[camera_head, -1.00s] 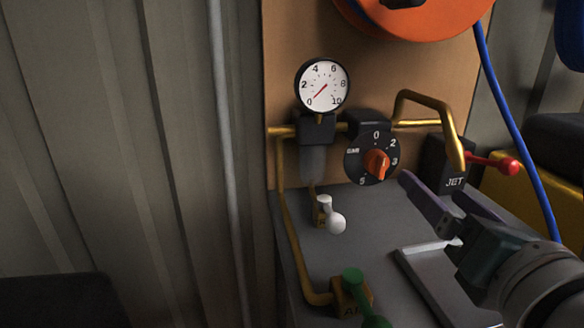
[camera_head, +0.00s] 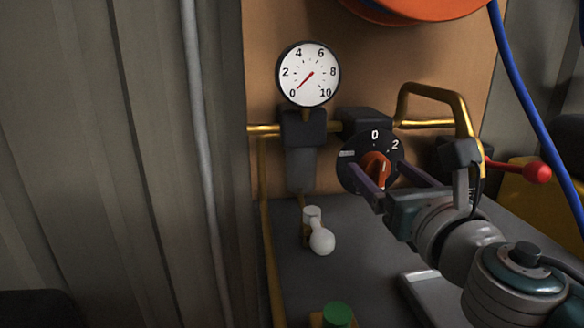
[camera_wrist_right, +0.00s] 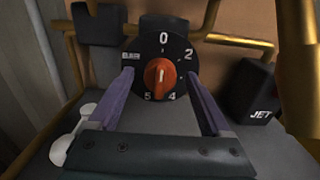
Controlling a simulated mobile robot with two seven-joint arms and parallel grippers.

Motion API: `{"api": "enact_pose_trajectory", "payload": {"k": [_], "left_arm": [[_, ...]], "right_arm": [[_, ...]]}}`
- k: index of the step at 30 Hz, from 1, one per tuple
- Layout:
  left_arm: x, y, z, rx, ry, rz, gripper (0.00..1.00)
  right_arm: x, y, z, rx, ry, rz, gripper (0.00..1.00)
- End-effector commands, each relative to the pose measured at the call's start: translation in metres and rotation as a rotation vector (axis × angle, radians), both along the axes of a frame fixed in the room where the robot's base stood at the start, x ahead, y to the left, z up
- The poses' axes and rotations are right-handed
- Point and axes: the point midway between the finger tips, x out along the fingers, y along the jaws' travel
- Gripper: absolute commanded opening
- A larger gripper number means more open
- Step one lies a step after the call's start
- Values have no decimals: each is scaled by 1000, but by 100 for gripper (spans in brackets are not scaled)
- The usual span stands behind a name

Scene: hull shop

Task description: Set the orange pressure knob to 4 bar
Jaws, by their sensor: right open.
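The orange pressure knob (camera_head: 375,166) sits in the middle of a round black dial (camera_head: 351,160) numbered from 0. My right gripper (camera_head: 382,174) is open in front of the dial. Its two purple fingers stand on either side of the knob, with gaps visible in the right wrist view (camera_wrist_right: 159,80). The head view hides the dial's lower numbers behind the gripper. The round white gauge (camera_head: 320,70) has its red needle near 0. My left gripper is not in view.
A brass pipe (camera_head: 436,90) loops right of the dial, near my right wrist. A red-knobbed lever (camera_head: 537,171) stands farther right. A white-knobbed valve (camera_head: 321,240) and a green knob (camera_head: 338,314) stand on the grey bench at lower left. A blue hose (camera_head: 528,110) hangs right.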

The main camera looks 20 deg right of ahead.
Motion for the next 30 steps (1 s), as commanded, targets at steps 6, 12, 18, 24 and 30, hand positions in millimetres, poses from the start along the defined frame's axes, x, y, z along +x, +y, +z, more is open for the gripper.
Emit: {"api": "enact_pose_trajectory", "payload": {"k": [6, 12, 18, 24, 30], "left_arm": [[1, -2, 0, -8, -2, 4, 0], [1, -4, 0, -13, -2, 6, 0], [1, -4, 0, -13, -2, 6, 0], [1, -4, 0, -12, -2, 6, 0], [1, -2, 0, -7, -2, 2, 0]], "right_arm": [[3, -1, 0, 1, 1, 0, 82], [2, 0, 0, 1, 0, 0, 69], [2, 0, 0, 1, 0, 0, 46], [2, -1, 0, 1, 0, 0, 24], [2, -1, 0, 1, 0, 0, 1]]}}
